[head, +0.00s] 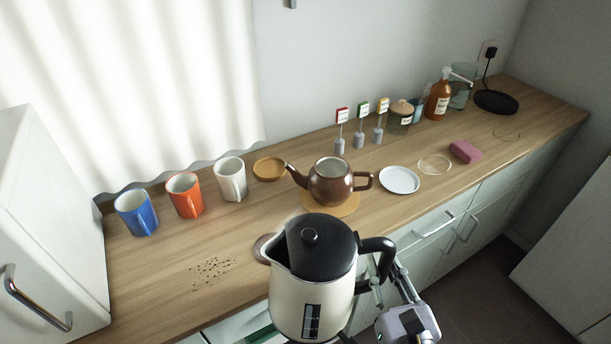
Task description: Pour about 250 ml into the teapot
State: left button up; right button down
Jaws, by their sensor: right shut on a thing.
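The cream kettle (312,292) with its black lid and a dark level window is large in the foreground of the head view. It looks upright or nearly so, in front of the counter's edge. My right gripper (376,286) is shut on the kettle's black handle (381,254). The brown teapot (331,184) stands open on a round wooden mat (343,206), behind the kettle. Its spout points left and its handle right. The kettle's spout points left, and no stream shows. How full either vessel is cannot be told. My left gripper is not in view.
Blue (137,213), orange (185,195) and white (230,179) mugs stand left. A brown round thing (263,247) is partly hidden by the kettle. Dark crumbs (212,270) lie front left. A white saucer (399,179) and pink sponge (466,151) lie right; jars and bottles stand behind.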

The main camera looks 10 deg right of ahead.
aim_at(328, 180)
jog(key=k+j, duration=0.1)
jog(key=j, duration=0.35)
jog(key=k+j, duration=0.1)
jog(key=j, duration=0.35)
jog(key=k+j, duration=0.1)
jog(key=j, duration=0.35)
jog(key=i+l, duration=0.35)
jog(key=l, duration=0.15)
jog(key=z, duration=0.05)
